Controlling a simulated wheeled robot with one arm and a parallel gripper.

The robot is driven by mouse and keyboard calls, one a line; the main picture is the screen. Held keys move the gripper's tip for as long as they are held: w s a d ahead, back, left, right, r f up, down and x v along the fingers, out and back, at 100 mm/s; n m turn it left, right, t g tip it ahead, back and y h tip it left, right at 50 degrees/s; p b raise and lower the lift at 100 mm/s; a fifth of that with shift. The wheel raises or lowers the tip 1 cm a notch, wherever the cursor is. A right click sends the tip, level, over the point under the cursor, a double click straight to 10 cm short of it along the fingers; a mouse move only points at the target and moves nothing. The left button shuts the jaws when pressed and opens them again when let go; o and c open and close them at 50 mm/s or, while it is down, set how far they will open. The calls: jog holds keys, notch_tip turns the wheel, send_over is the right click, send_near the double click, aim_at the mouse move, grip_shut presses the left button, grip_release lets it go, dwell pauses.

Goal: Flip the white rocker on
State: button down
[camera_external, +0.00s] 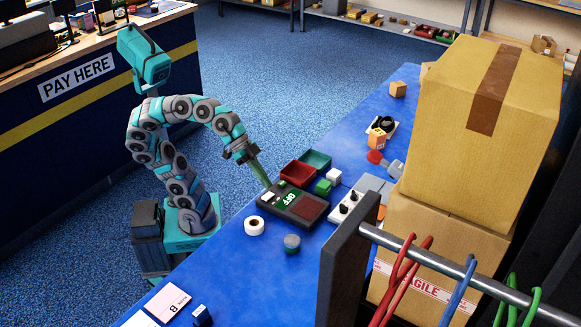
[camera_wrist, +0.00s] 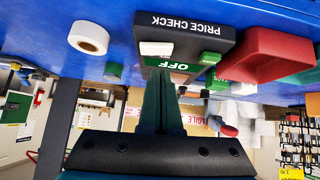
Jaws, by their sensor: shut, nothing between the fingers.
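A dark price-check box (camera_external: 297,211) lies on the blue table, with a green OFF label and a dark reddish panel on top. Its white rocker (camera_external: 267,196) is at the near left end, and a green rocker or button (camera_external: 282,184) is beside it. In the wrist view, which looks upside down, the white rocker (camera_wrist: 156,48) and green one (camera_wrist: 210,58) stick out from the box front marked PRICE CHECK (camera_wrist: 190,22). My gripper (camera_external: 267,184) is shut and empty, its tips close to the rockers. In the wrist view the fingers (camera_wrist: 160,80) point at the OFF label; contact cannot be told.
A red bin (camera_external: 297,173) and a green bin (camera_external: 315,160) stand behind the box. A white tape roll (camera_external: 254,225) and a grey-green round item (camera_external: 292,242) lie in front. A white switch panel (camera_external: 352,205) and large cartons (camera_external: 490,120) are to the right.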

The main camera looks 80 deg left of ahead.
jog(key=w+v, duration=0.1)
jog(key=v, duration=1)
jog(key=shift+r+p, duration=0.3)
jog(key=shift+r, duration=0.05)
jog(key=shift+r, duration=0.1)
jog(key=shift+s+d+r+h+p, duration=0.15)
jog(key=shift+s+d+h+p, duration=0.3)
jog(key=shift+p, duration=0.2)
jog(key=shift+g, duration=0.3)
jog(key=x, duration=1)
jog(key=shift+a, duration=0.1)
notch_tip(320, 180, down, 3)
jog(key=shift+s+f, duration=0.1)
jog(key=shift+s, duration=0.05)
jog(key=shift+d+f, duration=0.25)
jog(key=shift+f, duration=0.2)
